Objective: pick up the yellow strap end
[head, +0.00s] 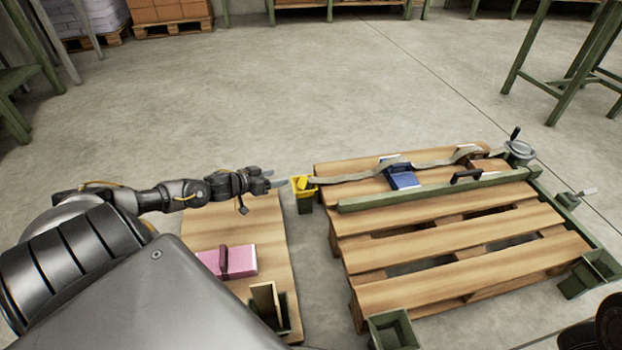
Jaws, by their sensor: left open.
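The yellow strap end (302,183) sits at a small yellow holder (306,193) on a short green post, just left of the pallet's far left corner. A grey strap (350,177) runs from it to the right across the pallet. My left gripper (280,179) is open, with its fingers pointing right toward the yellow strap end. The fingertips look close to it, with a small gap in the picture. My right gripper is not in view.
A wooden board (268,218) at left holds a pink block (228,261). A green-legged table (560,62) stands at the far right.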

